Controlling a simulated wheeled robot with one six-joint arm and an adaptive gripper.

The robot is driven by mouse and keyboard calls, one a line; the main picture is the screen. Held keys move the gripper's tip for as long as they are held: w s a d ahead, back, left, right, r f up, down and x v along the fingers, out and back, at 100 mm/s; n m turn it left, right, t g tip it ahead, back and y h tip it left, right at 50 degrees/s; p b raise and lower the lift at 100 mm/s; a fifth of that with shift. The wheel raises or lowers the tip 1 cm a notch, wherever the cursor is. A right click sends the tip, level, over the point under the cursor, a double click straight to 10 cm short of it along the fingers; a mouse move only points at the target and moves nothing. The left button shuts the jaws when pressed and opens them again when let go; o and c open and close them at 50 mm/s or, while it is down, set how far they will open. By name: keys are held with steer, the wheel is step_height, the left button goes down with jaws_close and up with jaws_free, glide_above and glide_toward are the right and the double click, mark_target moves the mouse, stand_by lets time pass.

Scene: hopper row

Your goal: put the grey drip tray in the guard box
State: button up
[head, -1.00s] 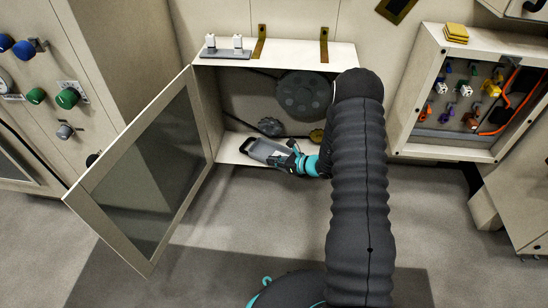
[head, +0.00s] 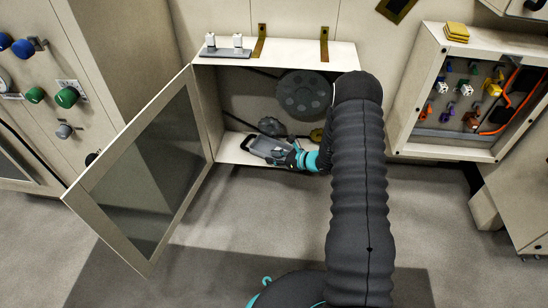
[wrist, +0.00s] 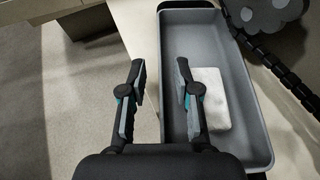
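The grey drip tray (head: 262,146) lies on the floor of the guard box (head: 232,155), towards its left end and close to the front edge. In the wrist view the tray (wrist: 233,88) is a long shallow grey pan with a white block (wrist: 208,98) inside it. My gripper (head: 290,156) is at the tray's right end in the head view. In the wrist view my gripper (wrist: 160,75) has its fingers apart, with the tray's left wall between them and a gap on each side. The right finger is over the tray's inside. The tray's near end is partly hidden by my gripper.
The box's windowed door (head: 150,175) stands open to the left. A large dark pulley (head: 303,94), a smaller gear (head: 271,126) and a belt are behind the tray. A cabinet of coloured parts (head: 470,95) is to the right. A small fixture (head: 226,51) stands on the box top.

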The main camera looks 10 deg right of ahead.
steer(key=shift+s+d+r, duration=0.15)
steer(key=shift+d+r, duration=0.05)
steer(key=shift+r, duration=0.05)
steer(key=p+v, duration=0.1)
steer(key=v, duration=1)
steer(key=s+a+r+n+g+h, duration=0.1)
steer(key=s+a+r+n+g, duration=0.1)
steer(key=s+a+r+n, duration=0.45)
steer(key=s+a+r+n+g, duration=0.1)
steer(key=s+r+n+g, duration=0.15)
steer(key=r, duration=0.65)
steer(key=s+a+r+n+g+h, duration=0.1)
steer(key=s+a+r+n+g, duration=0.3)
steer(key=r, duration=0.3)
steer(key=s+d+r+n+t+h, duration=0.1)
steer(key=s+r+n+h, duration=0.3)
steer(key=s, duration=0.5)
steer(key=s+d+r+n+t+h, duration=0.2)
steer(key=s+r+n+t+h, duration=0.2)
steer(key=s+r+n, duration=0.4)
steer(key=shift+s+d+n, duration=0.3)
steer(key=shift+s+n, duration=0.3)
steer(key=shift+s, duration=0.7)
steer(key=shift+r, duration=0.2)
